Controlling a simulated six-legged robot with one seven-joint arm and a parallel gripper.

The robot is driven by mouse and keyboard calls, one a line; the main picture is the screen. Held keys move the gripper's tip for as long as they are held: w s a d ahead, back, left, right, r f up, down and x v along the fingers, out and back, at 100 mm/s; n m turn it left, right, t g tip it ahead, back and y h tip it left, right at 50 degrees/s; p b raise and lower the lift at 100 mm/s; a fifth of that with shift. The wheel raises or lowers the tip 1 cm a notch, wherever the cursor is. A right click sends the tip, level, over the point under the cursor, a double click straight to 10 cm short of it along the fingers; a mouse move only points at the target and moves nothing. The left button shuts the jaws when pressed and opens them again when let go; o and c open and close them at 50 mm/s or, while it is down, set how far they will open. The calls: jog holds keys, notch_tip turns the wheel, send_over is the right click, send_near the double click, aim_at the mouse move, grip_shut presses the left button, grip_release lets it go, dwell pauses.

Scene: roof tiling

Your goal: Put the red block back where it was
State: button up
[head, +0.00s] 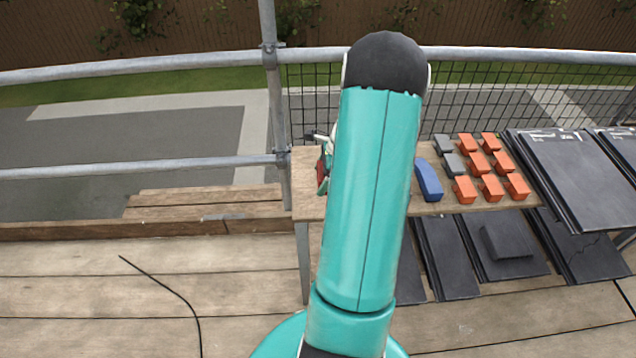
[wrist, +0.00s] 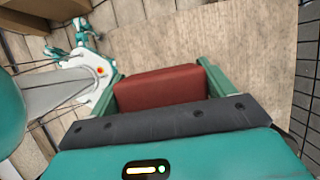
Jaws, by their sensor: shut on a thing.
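The red block (wrist: 160,88) sits between the two green fingers of my gripper (wrist: 160,72) in the wrist view. The gripper is shut on it. In the head view a small dark red part of the block (head: 321,173) shows left of my arm, over the left end of the wooden bench (head: 308,205). Most of my gripper is hidden behind my arm there. I cannot tell whether the block touches the bench.
A blue block (head: 429,180) lies on the bench right of my arm. Several orange blocks (head: 491,187) and grey blocks (head: 453,163) stand farther right. Dark tiles (head: 580,175) lie beyond them. A railing (head: 150,168) runs behind. A black cable (head: 165,287) lies on the planks.

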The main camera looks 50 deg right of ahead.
jog(key=shift+w+d+f, duration=0.2)
jog(key=shift+w+f, duration=0.25)
jog(key=shift+f, duration=0.2)
jog(key=shift+w+f, duration=0.15)
jog(key=shift+f, duration=0.75)
jog(key=shift+w+f, duration=0.15)
jog(key=shift+f, duration=0.7)
jog(key=shift+d, duration=0.1)
jog(key=shift+f, duration=0.2)
jog(key=o, duration=1.3)
